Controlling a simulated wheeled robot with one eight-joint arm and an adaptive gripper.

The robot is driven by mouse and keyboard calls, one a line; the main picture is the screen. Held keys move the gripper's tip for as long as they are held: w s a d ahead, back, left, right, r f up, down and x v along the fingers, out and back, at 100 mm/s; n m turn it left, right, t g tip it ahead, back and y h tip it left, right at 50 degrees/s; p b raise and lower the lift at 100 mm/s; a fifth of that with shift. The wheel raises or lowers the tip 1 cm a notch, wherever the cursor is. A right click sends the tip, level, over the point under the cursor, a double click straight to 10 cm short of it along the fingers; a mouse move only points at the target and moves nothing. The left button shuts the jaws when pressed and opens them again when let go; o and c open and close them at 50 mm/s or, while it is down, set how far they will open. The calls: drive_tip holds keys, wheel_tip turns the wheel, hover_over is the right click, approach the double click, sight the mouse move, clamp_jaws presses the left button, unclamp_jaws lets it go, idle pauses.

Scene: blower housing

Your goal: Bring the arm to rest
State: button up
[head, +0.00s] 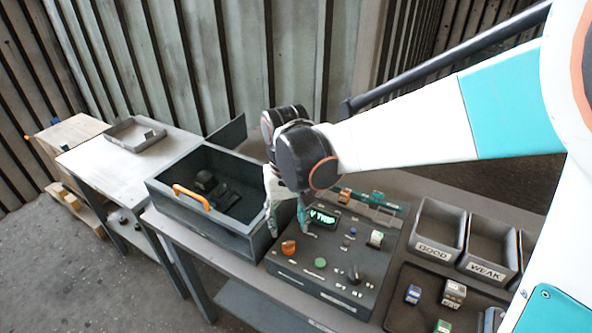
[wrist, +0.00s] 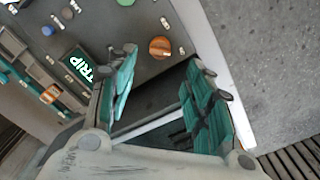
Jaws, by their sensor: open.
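My gripper (head: 288,222) hangs from my arm above the gap between the open grey drawer box and the control panel (head: 330,278). In the wrist view my gripper (wrist: 165,78) is open, its two teal-padded fingers apart with nothing between them. The fingers point down and stand close to the panel's left side. In the wrist view an orange knob (wrist: 160,47) lies just past the fingertips. I cannot tell whether a finger touches anything.
The grey box (head: 215,228) with an orange handle (head: 191,197) holds dark parts. The panel's display (head: 322,217) reads TRIP. Bins marked GOOD (head: 433,254) and WEAK (head: 485,271) stand at right, behind a dark tray (head: 400,318) with small blocks. A side table (head: 100,168) at left is mostly clear.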

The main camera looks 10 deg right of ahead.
drive_tip(key=shift+s+d+r, duration=0.1)
drive_tip(key=s+d+r+t+b, duration=0.1)
drive_tip(key=s+d+r+t, duration=0.2)
drive_tip(key=s+d, duration=0.3)
drive_tip(key=s+d+r+m+t+b, duration=0.1)
drive_tip(key=s+d+r+t+b, duration=0.1)
drive_tip(key=s+d, duration=0.4)
drive_tip(key=shift+s+d+r+t, duration=0.4)
drive_tip(key=shift+d+r+t, duration=0.1)
drive_tip(key=shift+d+t, duration=0.6)
